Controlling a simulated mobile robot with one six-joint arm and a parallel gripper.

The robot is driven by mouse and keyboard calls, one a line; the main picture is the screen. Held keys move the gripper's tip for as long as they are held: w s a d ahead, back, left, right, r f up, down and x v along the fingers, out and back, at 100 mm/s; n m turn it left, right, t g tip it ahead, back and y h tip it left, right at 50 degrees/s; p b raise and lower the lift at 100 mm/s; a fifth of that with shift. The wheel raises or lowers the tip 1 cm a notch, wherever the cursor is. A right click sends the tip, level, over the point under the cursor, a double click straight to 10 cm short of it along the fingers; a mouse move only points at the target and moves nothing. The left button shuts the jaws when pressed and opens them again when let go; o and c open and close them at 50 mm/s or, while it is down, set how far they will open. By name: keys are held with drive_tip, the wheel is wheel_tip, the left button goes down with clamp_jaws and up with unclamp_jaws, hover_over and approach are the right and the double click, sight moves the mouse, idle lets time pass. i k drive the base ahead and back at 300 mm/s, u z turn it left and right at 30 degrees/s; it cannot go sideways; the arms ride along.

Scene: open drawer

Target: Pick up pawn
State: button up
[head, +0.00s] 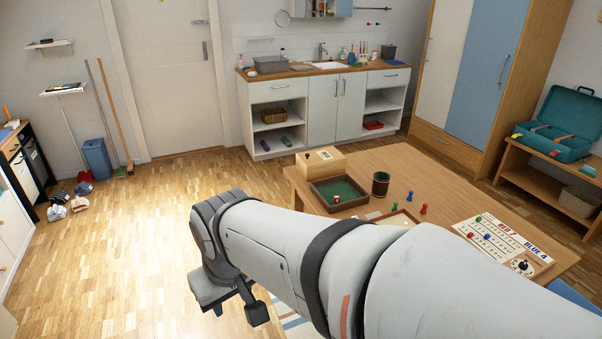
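A red pawn (423,209) and a blue pawn (409,196) stand upright on the wooden table (470,197), right of a dark cup (380,184). A small red and white piece (336,199) is in the green-lined tray (322,189). My gripper (238,311) hangs over the floor, left of the table and well apart from the pawns. Its two dark fingertips look spread, with nothing visible between them. My arm crosses the foreground and hides the near part of the table.
A wooden box (320,162) stands behind the tray. A score board (503,244) with small pegs lies at the table's right. Another tray (402,217) is partly hidden by my arm. A side bench (540,180) holds a teal case (560,130). The floor at left is mostly clear.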

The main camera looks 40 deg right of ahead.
sight(423, 211)
drive_tip(key=u, duration=0.05)
drive_tip(key=i, duration=2.05)
drive_tip(key=z, duration=3.5)
drive_tip(key=i, duration=1)
drive_tip(key=z, duration=0.05)
